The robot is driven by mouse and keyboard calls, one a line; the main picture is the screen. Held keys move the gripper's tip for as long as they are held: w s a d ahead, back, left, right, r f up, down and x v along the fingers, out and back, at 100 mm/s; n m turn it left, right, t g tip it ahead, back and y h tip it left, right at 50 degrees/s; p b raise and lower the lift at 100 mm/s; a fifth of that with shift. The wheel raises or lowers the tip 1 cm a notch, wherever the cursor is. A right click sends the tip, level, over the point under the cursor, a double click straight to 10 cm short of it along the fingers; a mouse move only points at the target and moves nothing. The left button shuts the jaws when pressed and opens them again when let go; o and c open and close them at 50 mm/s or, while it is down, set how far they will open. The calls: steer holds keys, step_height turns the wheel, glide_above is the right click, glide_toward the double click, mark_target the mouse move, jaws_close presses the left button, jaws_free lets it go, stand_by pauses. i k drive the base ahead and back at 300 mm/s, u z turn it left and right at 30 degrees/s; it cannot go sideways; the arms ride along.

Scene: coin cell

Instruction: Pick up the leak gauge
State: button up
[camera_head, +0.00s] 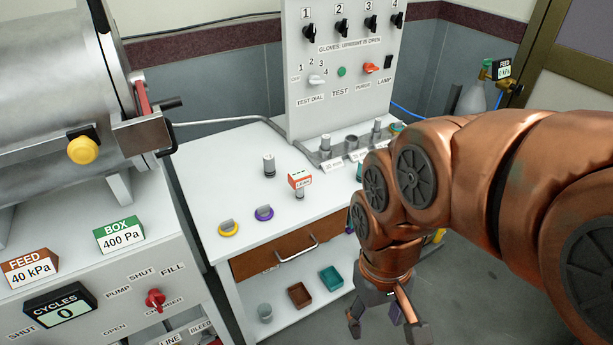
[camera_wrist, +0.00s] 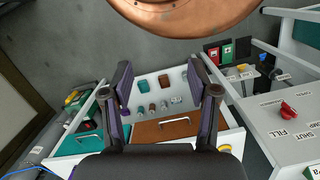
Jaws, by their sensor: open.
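The leak gauge (camera_head: 300,180) is a small box with an orange-and-white face marked LEAK, on a short metal stem. It stands upright on the white bench top (camera_head: 220,170) in the head view, near the front edge. I cannot make it out in the wrist view. My gripper (camera_head: 386,322) hangs open and empty in front of the bench, below its top and to the right of the gauge. In the wrist view my gripper (camera_wrist: 160,88) shows its two dark fingers spread, with the drawer and lower shelf beyond them.
A brown drawer (camera_head: 262,262) with a handle is under the bench top. A switch panel (camera_head: 345,60) rises behind. My arm covers the bench's right end.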

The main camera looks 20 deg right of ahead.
mark_target(298, 179)
steer(key=u, duration=0.5)
steer(key=k, duration=1.2)
steer(key=u, duration=1.4)
steer(key=i, duration=1)
steer(key=z, duration=0.65)
steer(key=i, duration=0.65)
steer(key=z, duration=0.75)
